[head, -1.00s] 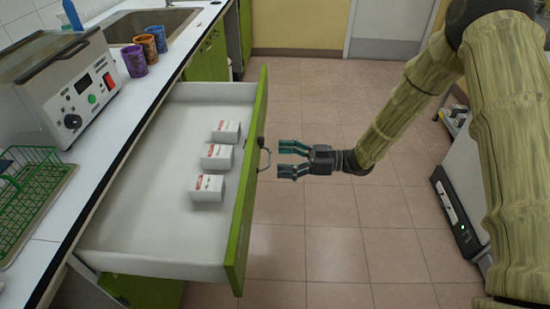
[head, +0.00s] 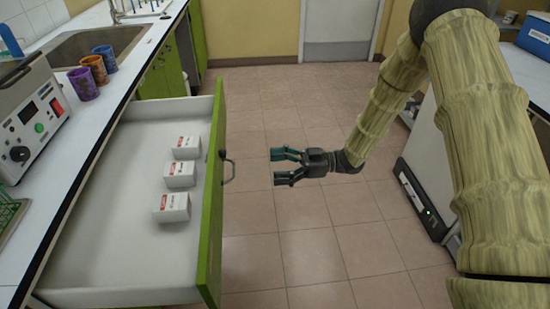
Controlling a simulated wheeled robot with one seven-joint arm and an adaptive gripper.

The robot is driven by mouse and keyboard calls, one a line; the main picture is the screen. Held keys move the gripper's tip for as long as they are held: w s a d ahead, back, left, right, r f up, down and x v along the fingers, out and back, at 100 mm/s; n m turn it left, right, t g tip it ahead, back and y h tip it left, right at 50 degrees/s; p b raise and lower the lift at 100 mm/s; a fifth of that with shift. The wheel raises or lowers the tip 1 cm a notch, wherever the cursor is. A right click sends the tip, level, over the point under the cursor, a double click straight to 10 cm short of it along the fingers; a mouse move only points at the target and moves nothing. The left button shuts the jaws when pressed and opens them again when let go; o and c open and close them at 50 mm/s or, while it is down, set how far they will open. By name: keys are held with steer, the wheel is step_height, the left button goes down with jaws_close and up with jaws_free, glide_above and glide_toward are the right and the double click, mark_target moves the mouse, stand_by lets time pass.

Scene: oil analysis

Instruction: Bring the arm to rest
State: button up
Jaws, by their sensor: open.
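My gripper (head: 280,168) is open and empty at the end of my arm. It hangs over the tiled floor, with its fingers pointing left toward the drawer handle (head: 229,171). A clear gap separates the fingertips from the handle. The green-fronted drawer (head: 213,190) is pulled out from under the counter. Three small white boxes with red marks, the far one (head: 187,148), the middle one (head: 180,174) and the near one (head: 172,207), stand in a row inside the drawer.
The counter (head: 95,130) on the left holds a machine with knobs (head: 35,128), several coloured cups (head: 95,68) and a sink (head: 110,37). The floor (head: 300,240) between is clear.

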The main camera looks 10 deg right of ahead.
steer(key=s+d+f+m+t+h, duration=0.25)
steer(key=s+f+m+h, duration=0.35)
steer(key=f, duration=0.6)
steer(key=s+d+f+m+t+h, duration=0.2)
steer(key=s+f+m+t+h, duration=0.35)
steer(key=f, duration=0.75)
steer(key=s+d+f+m+g+h, duration=0.2)
steer(key=s+d+g, duration=0.1)
steer(key=s, duration=0.6)
steer(key=s+d+f+m+g+h, duration=0.2)
steer(key=s+d+m, duration=0.15)
steer(key=s, duration=0.65)
steer(key=s+d+f+m+g+h, duration=0.1)
steer(key=s+d+f+g+h, duration=0.2)
steer(key=s, duration=0.6)
step_height(320, 180, up, 16)
steer(key=p, duration=1.5)
steer(key=shift+w+d+r, duration=0.2)
steer(key=shift+d, duration=0.1)
steer(key=shift+y, duration=0.25)
